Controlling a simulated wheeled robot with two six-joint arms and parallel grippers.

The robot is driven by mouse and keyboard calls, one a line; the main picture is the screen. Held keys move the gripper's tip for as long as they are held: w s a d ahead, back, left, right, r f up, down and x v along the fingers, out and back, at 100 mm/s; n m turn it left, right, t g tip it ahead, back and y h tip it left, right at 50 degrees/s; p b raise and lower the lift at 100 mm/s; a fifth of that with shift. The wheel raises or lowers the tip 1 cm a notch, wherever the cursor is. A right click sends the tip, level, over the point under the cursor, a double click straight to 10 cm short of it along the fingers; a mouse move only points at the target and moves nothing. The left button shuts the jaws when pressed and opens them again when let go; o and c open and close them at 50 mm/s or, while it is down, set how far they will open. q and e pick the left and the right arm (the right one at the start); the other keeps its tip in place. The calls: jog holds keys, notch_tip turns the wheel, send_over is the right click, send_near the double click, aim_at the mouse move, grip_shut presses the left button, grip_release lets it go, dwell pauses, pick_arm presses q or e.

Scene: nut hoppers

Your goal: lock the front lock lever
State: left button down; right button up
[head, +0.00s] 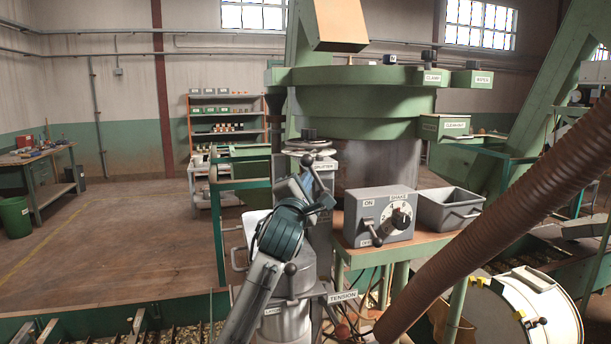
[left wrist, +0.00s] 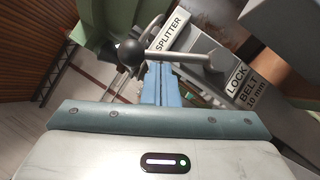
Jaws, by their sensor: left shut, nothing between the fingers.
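A lock lever with a black ball knob (left wrist: 131,52) and a grey rod shows in the left wrist view, between the SPLITTER label (left wrist: 168,38) and the LOCK BELT 10 mm label (left wrist: 238,84). In the head view, a black knob (head: 307,160) shows beside the SPLITTER label. My left gripper (head: 311,177) is shut and empty at the splitter machine. In the left wrist view its blue fingers (left wrist: 155,72) are at the lever rod, just right of the knob; I cannot tell whether they touch. My arm hides part of the machine in the head view. My right gripper is not in view.
A grey control box (head: 380,216) with a dial and a grey bin (head: 450,208) stand right of the splitter. A handwheel (head: 308,145) sits above it. A thick brown hose (head: 500,215) crosses the right side. The floor (head: 110,240) at left is open.

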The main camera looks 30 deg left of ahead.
aim_at(321, 167)
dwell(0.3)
pick_arm(q)
jog(key=shift+w+d+r+m+g+h+p, duration=0.15)
jog(key=shift+w+r+m+g+h+p, duration=0.2)
jog(key=shift+m, duration=0.45)
jog(key=shift+r, duration=0.15)
jog(key=shift+w+d+r, duration=0.35)
jog(key=shift+d+r, duration=0.05)
jog(key=shift+r, duration=0.05)
jog(key=shift+w+d+r, duration=0.2)
jog(key=shift+r, duration=0.1)
jog(key=shift+w+d+r+m+g+h+p, duration=0.35)
jog(key=shift+w+m+g+h+p, duration=0.15)
jog(key=shift+m+p, duration=0.4)
jog(key=shift+w+d+m, duration=0.1)
jog(key=shift+d+m, duration=0.05)
jog(key=shift+m, duration=0.35)
jog(key=shift+w+d, duration=0.3)
jog(key=shift+w, duration=0.05)
jog(key=shift+w+d+f+b, duration=0.1)
jog(key=shift+w+d+b, duration=0.5)
jog(key=shift+w, duration=0.15)
